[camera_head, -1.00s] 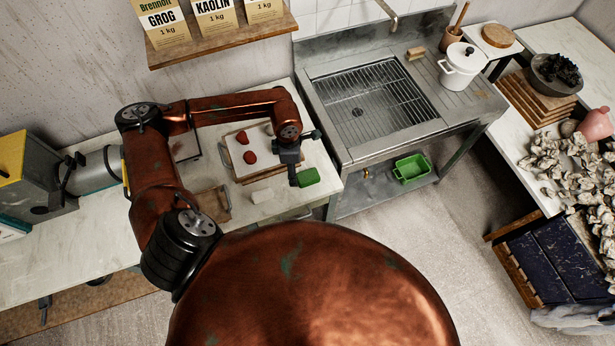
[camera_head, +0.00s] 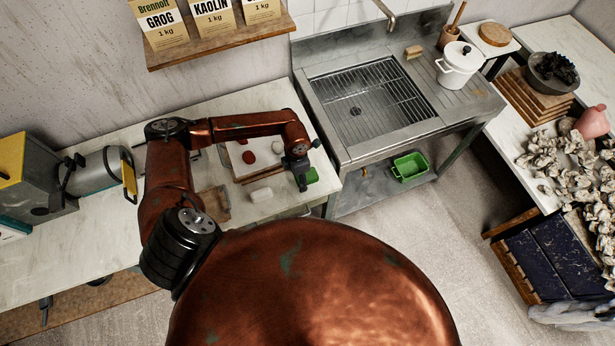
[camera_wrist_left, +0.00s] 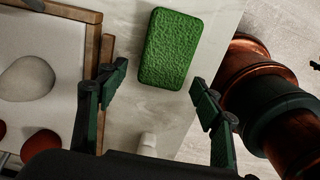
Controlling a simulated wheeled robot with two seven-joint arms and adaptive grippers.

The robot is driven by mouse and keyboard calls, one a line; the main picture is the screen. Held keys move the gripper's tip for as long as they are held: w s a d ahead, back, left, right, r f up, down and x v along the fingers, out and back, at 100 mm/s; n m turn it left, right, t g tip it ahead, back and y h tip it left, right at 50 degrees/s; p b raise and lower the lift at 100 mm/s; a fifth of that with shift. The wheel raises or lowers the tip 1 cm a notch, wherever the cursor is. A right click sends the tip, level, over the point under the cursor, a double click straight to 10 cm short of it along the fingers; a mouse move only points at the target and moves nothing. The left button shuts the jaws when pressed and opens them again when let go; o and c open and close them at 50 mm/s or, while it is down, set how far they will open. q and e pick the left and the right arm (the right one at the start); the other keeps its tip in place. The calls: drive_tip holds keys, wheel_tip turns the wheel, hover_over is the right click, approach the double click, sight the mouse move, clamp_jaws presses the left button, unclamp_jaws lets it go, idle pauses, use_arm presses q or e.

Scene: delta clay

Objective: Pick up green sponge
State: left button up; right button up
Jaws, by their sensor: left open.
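The green sponge (camera_head: 312,175) lies on the pale worktop near its right front corner, partly hidden by my left gripper in the head view. In the left wrist view the whole sponge (camera_wrist_left: 170,48) shows, a textured green block with rounded corners, lying flat. My left gripper (camera_head: 302,186) is over the worktop at the sponge's left side in the head view. In the left wrist view its two fingers (camera_wrist_left: 160,90) are spread apart and empty, with the sponge just beyond the tips and between their lines. My right gripper is not in view.
A wood-framed board (camera_head: 240,170) with red lumps lies left of the sponge. A white block (camera_head: 261,195) lies in front of it. The steel sink (camera_head: 375,105) stands to the right, with a green basin (camera_head: 409,167) below. The worktop edge is close to the sponge.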

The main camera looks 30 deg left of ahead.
use_arm(q)
drive_tip(key=shift+c, duration=0.6)
drive_tip(key=c, duration=1)
drive_tip(key=shift+r, duration=0.45)
drive_tip(key=r, duration=0.1)
drive_tip(key=r+b, duration=0.1)
drive_tip(key=shift+s+d+r, duration=0.15)
drive_tip(key=shift+s+r, duration=0.05)
drive_tip(key=shift+r, duration=0.15)
drive_tip(key=s+d+r, duration=0.2)
drive_tip(key=s+r, duration=0.1)
drive_tip(key=s, duration=0.1)
drive_tip(key=s+d+r+b, duration=0.1)
drive_tip(key=s+d+r, duration=0.1)
drive_tip(key=s+r, duration=0.1)
drive_tip(key=s+d+r, duration=0.3)
drive_tip(key=s, duration=0.1)
drive_tip(key=shift+s+r+b, duration=0.2)
drive_tip(key=shift+s+b, duration=0.15)
drive_tip(key=shift+b, duration=0.05)
